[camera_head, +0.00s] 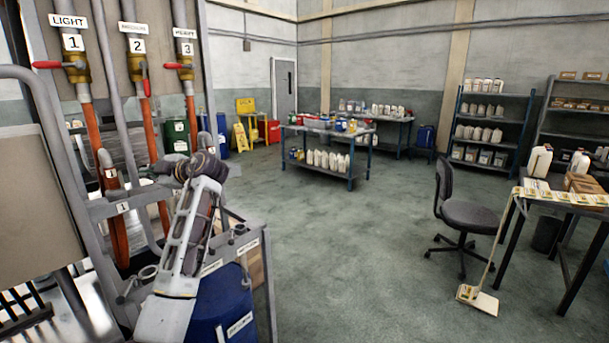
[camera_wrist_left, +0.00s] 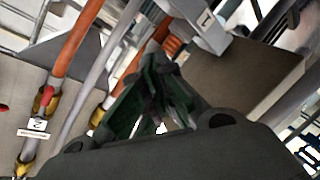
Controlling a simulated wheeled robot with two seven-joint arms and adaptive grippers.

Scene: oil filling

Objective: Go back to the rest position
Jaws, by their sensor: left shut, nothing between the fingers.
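My left gripper (camera_head: 155,172) is in front of the pipe rack, at the end of my arm that rises from the lower left. Its dark fingers (camera_wrist_left: 157,75) show in the left wrist view, closed together at the tips with nothing held. Behind it stand orange hoses (camera_head: 148,130) under brass valves with red handles. Valve 1 (camera_head: 76,70) and valve 3 (camera_head: 185,68) have their handles out to the left. The handle of valve 2 (camera_head: 146,84) points down. My right gripper is in neither view.
A blue drum (camera_head: 225,308) stands below my left arm, within the grey frame. An office chair (camera_head: 468,215) and a table (camera_head: 575,208) with papers and white containers are at right. A workbench (camera_head: 326,132) with bottles is farther back.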

